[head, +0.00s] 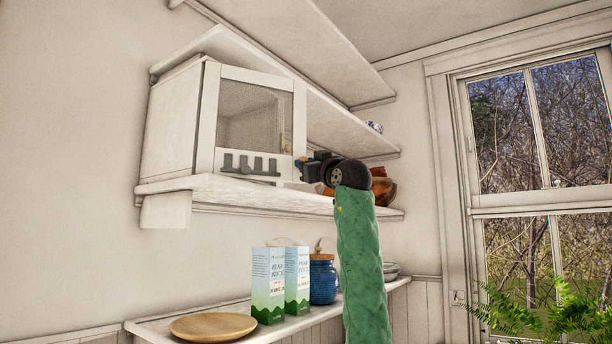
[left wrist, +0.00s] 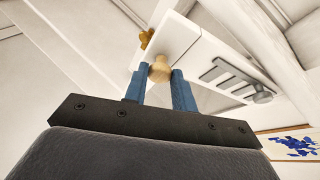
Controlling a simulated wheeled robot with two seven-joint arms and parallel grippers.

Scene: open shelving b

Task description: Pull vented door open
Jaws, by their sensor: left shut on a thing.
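The white cabinet (head: 172,130) stands on the middle shelf. Its vented door (head: 209,118) has a white frame, a glass pane and a row of grey vent slots (head: 250,164) along the bottom. My left gripper (head: 301,168) is at the door's lower right corner. In the left wrist view its blue fingers (left wrist: 160,80) are shut on a round tan knob (left wrist: 160,66) on the white door frame. The vent slots (left wrist: 235,78) also show there, to the right of the knob. I cannot tell whether the door is slightly ajar. My right gripper is not in view.
The middle shelf (head: 270,197) runs under the cabinet, with another shelf (head: 340,122) above. An orange-brown bowl (head: 384,190) sits behind my arm. Below are two cartons (head: 268,285), a blue jar (head: 322,282) and a wooden plate (head: 213,327). Free air lies before the door.

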